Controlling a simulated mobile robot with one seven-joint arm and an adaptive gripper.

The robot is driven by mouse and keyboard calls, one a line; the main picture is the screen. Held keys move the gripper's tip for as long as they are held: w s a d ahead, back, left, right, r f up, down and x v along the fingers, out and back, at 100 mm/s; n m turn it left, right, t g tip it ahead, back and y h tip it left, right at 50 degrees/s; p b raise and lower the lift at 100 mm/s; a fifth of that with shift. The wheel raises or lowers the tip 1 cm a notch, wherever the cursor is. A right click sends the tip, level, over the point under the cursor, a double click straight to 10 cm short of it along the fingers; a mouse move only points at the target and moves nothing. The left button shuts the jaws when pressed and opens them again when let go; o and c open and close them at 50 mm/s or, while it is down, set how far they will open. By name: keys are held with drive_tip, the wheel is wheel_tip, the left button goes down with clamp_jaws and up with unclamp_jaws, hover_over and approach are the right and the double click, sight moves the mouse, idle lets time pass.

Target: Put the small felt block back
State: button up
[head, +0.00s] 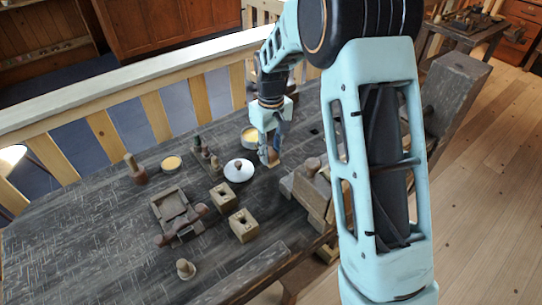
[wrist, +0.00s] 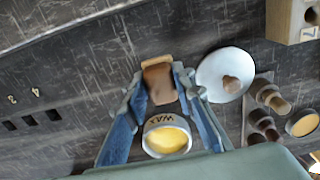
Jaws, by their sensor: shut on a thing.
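My gripper (head: 270,153) is near the far side of the dark workbench; it also shows in the wrist view (wrist: 161,84). Its blue-padded fingers are shut on a small brown block with a paler tan edge (wrist: 160,82), which I take to be the felt block. The block also shows as a small tan piece at the fingertips in the head view (head: 274,158). I cannot tell whether it touches the bench. Several dark slots (wrist: 31,120) are in the bench at the left of the wrist view, some marked 3 and 4.
A tin marked WAX (wrist: 167,138) lies behind the block, between the fingers in view. A white round lid with a brown knob (head: 239,171) is close beside the gripper. Turned pegs (head: 205,155), wooden blocks with holes (head: 243,226) and a wooden vise-like piece (head: 308,188) stand around.

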sight(271, 152)
drive_tip(key=shift+f, duration=0.85)
drive_tip(key=shift+f, duration=0.15)
drive_tip(key=o, duration=1.1)
wheel_tip(271, 152, up, 12)
drive_tip(key=shift+r, duration=0.15)
